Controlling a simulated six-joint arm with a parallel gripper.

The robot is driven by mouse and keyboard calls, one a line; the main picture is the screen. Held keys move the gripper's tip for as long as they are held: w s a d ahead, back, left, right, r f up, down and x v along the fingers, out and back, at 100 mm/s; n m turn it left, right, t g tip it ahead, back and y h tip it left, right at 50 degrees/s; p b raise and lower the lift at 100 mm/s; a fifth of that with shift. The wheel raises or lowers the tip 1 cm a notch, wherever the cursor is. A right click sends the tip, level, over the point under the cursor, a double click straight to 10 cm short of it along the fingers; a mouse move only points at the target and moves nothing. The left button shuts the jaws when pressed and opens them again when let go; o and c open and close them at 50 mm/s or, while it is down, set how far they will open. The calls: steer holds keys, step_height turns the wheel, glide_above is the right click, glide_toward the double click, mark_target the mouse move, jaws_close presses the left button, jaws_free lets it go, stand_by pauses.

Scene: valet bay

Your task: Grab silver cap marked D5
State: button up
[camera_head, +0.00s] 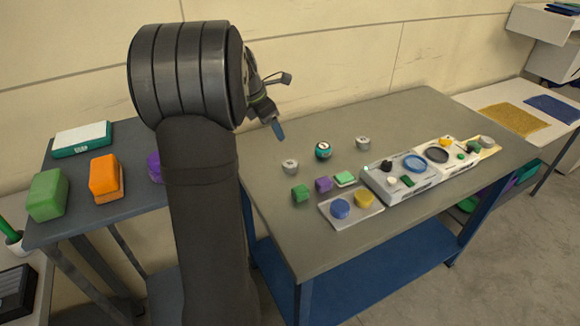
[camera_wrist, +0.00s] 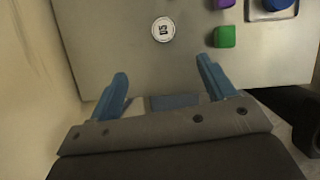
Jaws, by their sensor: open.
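A round silver cap with a white top marked D5 (camera_wrist: 163,29) lies on the grey table in the wrist view, ahead of my fingertips. In the head view it appears to be the silver cap (camera_head: 290,166) at the left of the table, its mark too small to read. My gripper (camera_wrist: 162,68) is open and empty, its two blue fingers apart, with the cap beyond the gap between them. In the head view my gripper (camera_head: 278,130) is above the table's back left edge, up and left of the cap; one blue fingertip shows.
A green cube (camera_head: 300,193) and a purple cube (camera_head: 323,184) lie near the cap. A teal round piece (camera_head: 323,150) and another silver cap (camera_head: 362,143) stand to its right. A tray (camera_head: 327,211) holds blue and yellow pieces. White panels (camera_head: 398,197) lie farther right.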

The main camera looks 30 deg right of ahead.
glide_above(290, 163)
steer(key=a, duration=0.2)
steer(key=shift+n, duration=0.3)
step_height(290, 163, down, 11)
steer(key=shift+w+f, duration=0.1)
steer(key=x, duration=0.5)
steer(key=shift+s+a+f, duration=0.1)
steer(key=shift+s+f, duration=0.05)
steer(key=shift+s, duration=0.2)
steer(key=c, duration=1.1)
